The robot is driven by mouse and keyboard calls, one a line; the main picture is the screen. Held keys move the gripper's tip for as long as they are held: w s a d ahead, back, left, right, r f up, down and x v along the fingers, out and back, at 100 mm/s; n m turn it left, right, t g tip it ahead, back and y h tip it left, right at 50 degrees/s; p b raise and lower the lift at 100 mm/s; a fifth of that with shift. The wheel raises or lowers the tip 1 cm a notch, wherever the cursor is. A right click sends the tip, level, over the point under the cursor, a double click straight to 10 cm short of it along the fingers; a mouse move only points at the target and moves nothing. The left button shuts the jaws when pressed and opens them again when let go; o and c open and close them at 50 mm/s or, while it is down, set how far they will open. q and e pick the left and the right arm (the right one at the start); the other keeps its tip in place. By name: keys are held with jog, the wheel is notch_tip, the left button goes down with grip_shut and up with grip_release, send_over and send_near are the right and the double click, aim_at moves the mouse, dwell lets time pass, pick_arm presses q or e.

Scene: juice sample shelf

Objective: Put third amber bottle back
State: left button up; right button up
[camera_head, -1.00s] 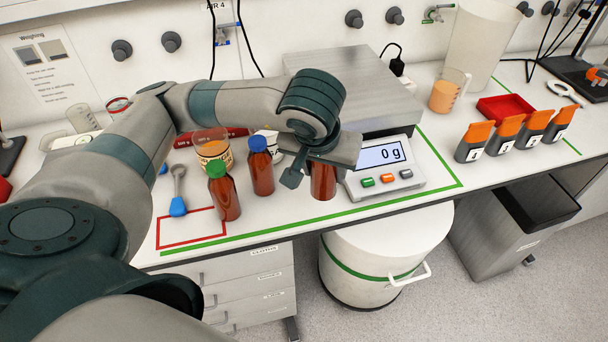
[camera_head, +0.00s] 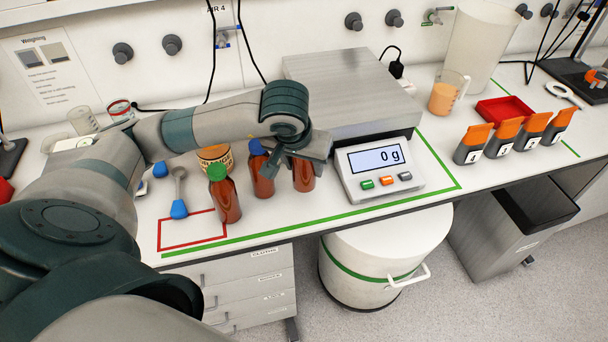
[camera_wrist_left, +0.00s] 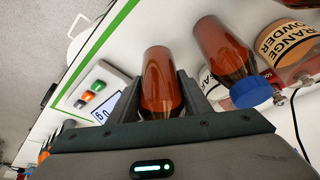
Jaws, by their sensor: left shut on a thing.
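The third amber bottle (camera_head: 303,176) is in my left gripper (camera_head: 304,156), just right of the blue-capped amber bottle (camera_head: 263,180). The gripper covers its top, so its cap is hidden. In the left wrist view the held bottle (camera_wrist_left: 161,80) sits between the two fingers (camera_wrist_left: 162,98). Whether its base touches the bench I cannot tell. The green-capped amber bottle (camera_head: 228,200) stands left of the blue-capped one. The blue-capped bottle also shows in the left wrist view (camera_wrist_left: 222,50), beside the held bottle and apart from it. My right gripper is not in view.
The scale (camera_head: 378,184), reading 0 g, stands close to the right of the held bottle. An orange powder jar (camera_head: 214,157) is behind the bottles. A blue-ended spoon (camera_head: 179,205) lies at the red outline (camera_head: 178,246). A metal box (camera_head: 350,88) stands behind.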

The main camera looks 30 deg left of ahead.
aim_at(304, 177)
pick_arm(q)
jog(key=shift+f+p, duration=0.85)
jog(key=shift+f, duration=1.1)
jog(key=shift+f, duration=0.2)
jog(key=o, duration=1.4)
jog(key=shift+c, duration=0.2)
jog(key=shift+r, duration=0.1)
